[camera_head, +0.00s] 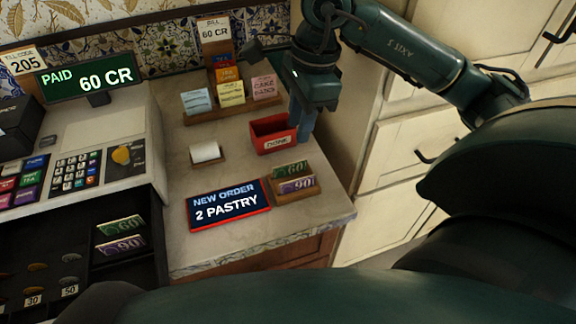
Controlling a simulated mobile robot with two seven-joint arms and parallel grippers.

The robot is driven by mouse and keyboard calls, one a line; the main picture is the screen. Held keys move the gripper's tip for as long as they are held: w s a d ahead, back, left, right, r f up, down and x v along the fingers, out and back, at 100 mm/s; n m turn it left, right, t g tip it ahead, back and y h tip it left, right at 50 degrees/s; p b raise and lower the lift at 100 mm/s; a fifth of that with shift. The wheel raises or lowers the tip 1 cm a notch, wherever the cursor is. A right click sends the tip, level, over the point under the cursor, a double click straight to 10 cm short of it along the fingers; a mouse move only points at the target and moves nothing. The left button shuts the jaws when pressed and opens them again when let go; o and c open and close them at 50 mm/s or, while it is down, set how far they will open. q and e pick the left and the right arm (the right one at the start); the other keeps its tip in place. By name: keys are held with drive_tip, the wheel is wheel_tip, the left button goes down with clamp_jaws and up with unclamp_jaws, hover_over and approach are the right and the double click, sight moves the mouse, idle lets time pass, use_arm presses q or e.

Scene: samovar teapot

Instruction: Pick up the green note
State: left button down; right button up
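A green note (291,168) marked 60 stands in a small wooden holder (297,194) on the counter, behind a purple note (297,184) marked 90. Another green note (120,226) marked 60 lies in the open till drawer at the lower left, above a purple note (121,245). My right gripper (302,136) points down beside the right end of the red DONE tray, behind and above the holder and apart from the green notes. Its fingers overlap in this view, so their gap is unclear. My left gripper is out of view.
The red DONE tray (274,143) stands behind the note holder. The NEW ORDER sign (228,205), reading 2 PASTRY, lies left of the holder. A paper roll (205,152), a card rack (232,106) and the till (92,142) stand further left. The counter's right edge is close.

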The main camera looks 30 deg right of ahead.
sight(290, 171)
drive_tip(key=f, duration=0.3)
drive_tip(key=a+f, duration=0.1)
drive_tip(key=f, duration=0.6)
drive_tip(key=shift+w+a+p, duration=0.1)
drive_tip(key=shift+a+p, duration=0.2)
drive_tip(key=shift+c, duration=0.6)
clamp_jaws()
